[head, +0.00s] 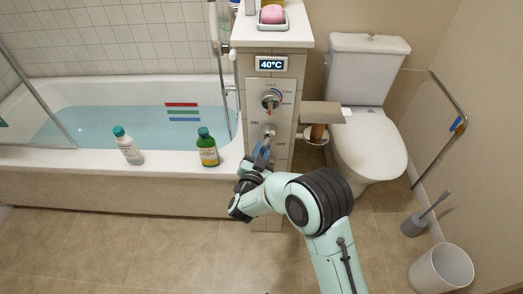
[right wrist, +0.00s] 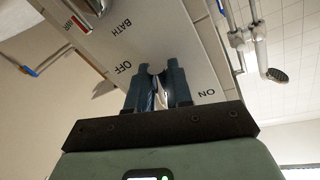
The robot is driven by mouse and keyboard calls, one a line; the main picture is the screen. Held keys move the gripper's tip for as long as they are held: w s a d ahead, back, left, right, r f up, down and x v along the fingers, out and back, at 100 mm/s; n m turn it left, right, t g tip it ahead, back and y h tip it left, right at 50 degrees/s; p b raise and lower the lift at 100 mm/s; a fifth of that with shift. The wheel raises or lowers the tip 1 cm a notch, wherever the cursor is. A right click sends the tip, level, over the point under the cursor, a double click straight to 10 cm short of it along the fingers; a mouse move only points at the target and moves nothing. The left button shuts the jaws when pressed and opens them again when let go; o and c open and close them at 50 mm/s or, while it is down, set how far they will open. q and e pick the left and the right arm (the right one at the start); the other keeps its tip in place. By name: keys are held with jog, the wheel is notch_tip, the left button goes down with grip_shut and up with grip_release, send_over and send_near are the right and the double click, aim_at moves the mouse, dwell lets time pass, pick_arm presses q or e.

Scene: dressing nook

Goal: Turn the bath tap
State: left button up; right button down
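The bath tap is a chrome lever (head: 269,130) on the front of the tiled pillar (head: 282,105), between the marks ON at its left and OFF at its lower right. It points downward. My right gripper (head: 262,152) is at the lever's lower end. In the right wrist view the fingers of the right gripper (right wrist: 161,85) are close together, with a narrow bright part of the lever (right wrist: 161,98) between them; the fingers hide most of it. OFF shows left of the fingers and ON right. My left gripper is not in view.
Above the lever are a round temperature knob (head: 271,99) and a 40°C display (head: 272,64). A white bottle (head: 128,147) and a green bottle (head: 207,149) stand on the bathtub (head: 180,158) rim. A paper roll holder (head: 318,130) and toilet (head: 368,140) are at the right.

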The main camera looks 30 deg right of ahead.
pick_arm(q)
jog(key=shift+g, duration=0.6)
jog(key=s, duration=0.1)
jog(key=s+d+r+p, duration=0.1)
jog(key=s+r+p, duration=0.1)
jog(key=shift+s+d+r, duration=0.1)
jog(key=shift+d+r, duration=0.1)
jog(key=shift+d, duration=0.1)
pick_arm(e)
jog(key=n, duration=0.1)
jog(key=s+d+n, duration=0.1)
jog(key=n, duration=0.1)
jog(key=d+n, duration=0.1)
jog(key=n, duration=0.1)
jog(key=shift+s+f+t, duration=0.15)
jog(key=shift+f+t, duration=0.1)
jog(key=shift+t, duration=0.15)
jog(key=c, duration=1.1)
grip_release()
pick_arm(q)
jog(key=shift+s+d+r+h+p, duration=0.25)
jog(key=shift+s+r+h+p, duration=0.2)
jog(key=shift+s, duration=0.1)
pick_arm(e)
jog(key=v, duration=1.3)
jog(key=shift+s+a+f, duration=0.15)
jog(key=shift+f, duration=0.05)
